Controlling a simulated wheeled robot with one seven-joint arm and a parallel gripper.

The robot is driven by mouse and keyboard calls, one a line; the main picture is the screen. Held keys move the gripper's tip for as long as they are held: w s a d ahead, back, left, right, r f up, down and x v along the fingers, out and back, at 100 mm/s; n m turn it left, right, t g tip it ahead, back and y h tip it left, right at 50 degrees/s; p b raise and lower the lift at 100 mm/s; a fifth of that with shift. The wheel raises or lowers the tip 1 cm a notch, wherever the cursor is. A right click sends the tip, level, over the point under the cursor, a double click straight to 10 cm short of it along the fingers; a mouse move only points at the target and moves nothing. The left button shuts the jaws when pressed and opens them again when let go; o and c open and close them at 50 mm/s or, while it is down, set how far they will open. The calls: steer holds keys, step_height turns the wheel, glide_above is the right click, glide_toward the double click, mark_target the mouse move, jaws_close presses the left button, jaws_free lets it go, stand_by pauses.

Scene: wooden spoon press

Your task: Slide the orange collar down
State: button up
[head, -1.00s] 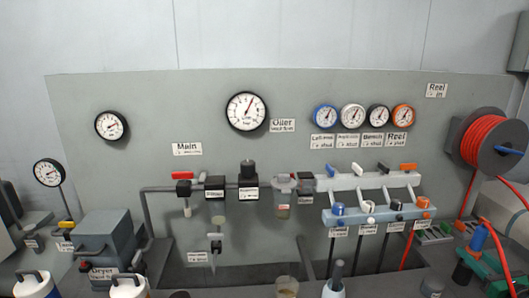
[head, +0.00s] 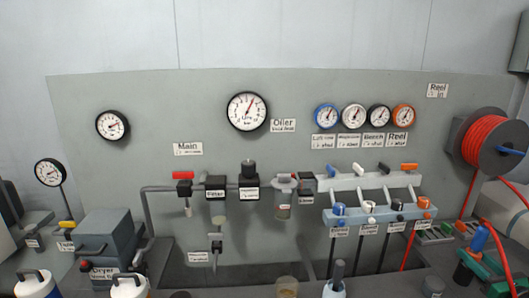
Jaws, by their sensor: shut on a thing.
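The orange collar (head: 424,202) sits at the right end of the lower light-blue bar (head: 385,214), under the manifold. It is the rightmost in a row with a blue collar (head: 338,209), a white collar (head: 370,207) and a black collar (head: 397,206). An orange lever (head: 410,168) lies on the pale upper manifold (head: 345,183) above it. A red hose (head: 408,250) runs down below the orange collar. My gripper does not show in the head view, so what it holds is hidden from me.
A hose reel (head: 492,143) with red hose is at the right. Several gauges, including an orange-rimmed one (head: 403,116), are on the grey panel (head: 250,90). A grey dryer box (head: 105,235) stands at left. Bottles and jars line the front edge.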

steer(key=shift+f, duration=0.55)
stand_by(0.4)
steer(key=o, duration=1.9)
steer(key=s, duration=0.9)
steer(key=shift+d, duration=0.35)
